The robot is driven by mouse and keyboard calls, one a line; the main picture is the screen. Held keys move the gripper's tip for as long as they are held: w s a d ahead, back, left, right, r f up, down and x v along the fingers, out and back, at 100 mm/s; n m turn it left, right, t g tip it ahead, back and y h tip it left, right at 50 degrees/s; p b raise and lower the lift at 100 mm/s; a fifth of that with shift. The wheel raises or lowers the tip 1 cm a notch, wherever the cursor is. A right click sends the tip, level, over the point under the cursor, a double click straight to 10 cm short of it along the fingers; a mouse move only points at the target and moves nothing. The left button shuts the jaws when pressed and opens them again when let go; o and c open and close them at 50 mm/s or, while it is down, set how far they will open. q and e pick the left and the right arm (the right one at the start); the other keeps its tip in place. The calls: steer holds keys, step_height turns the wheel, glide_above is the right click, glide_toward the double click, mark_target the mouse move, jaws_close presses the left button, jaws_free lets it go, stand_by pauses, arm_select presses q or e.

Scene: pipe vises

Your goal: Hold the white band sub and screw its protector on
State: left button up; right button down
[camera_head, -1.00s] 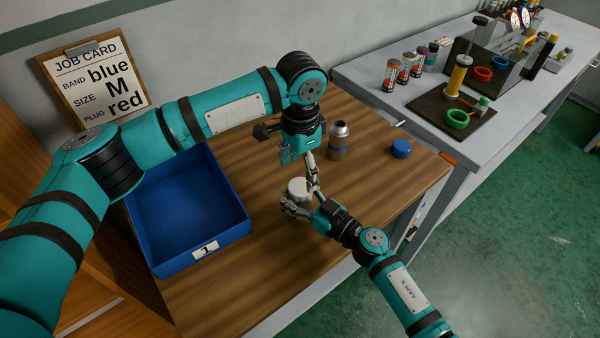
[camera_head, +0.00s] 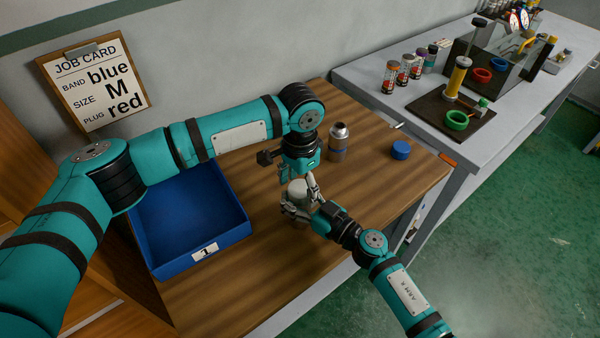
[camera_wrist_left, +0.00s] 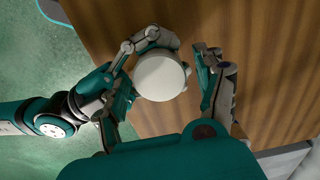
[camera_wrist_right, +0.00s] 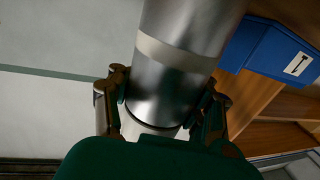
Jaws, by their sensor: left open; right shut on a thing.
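My right gripper (camera_wrist_right: 165,105) is shut on the white band sub (camera_wrist_right: 185,75), a metal cylinder with a pale band. It holds the sub over the front of the wooden bench. A white round cap, seemingly the protector (camera_wrist_left: 161,77), covers its upward end in the left wrist view and also shows in the head view (camera_head: 298,188). Whether its thread is engaged cannot be told. My left gripper (camera_head: 298,178) is open above the cap, fingers pointing down.
An empty blue bin (camera_head: 222,243) is at the left. A grey bench (camera_head: 388,98) with bottles and a vise board is beyond.

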arm_select(q)
steer(key=shift+f, duration=0.7)
steer(key=c, duration=1.2)
steer(key=m, duration=0.3)
steer(key=shift+c, duration=0.2)
steer(key=shift+w, duration=0.1)
steer(key=shift+a, duration=0.1)
steer(key=o, duration=1.3)
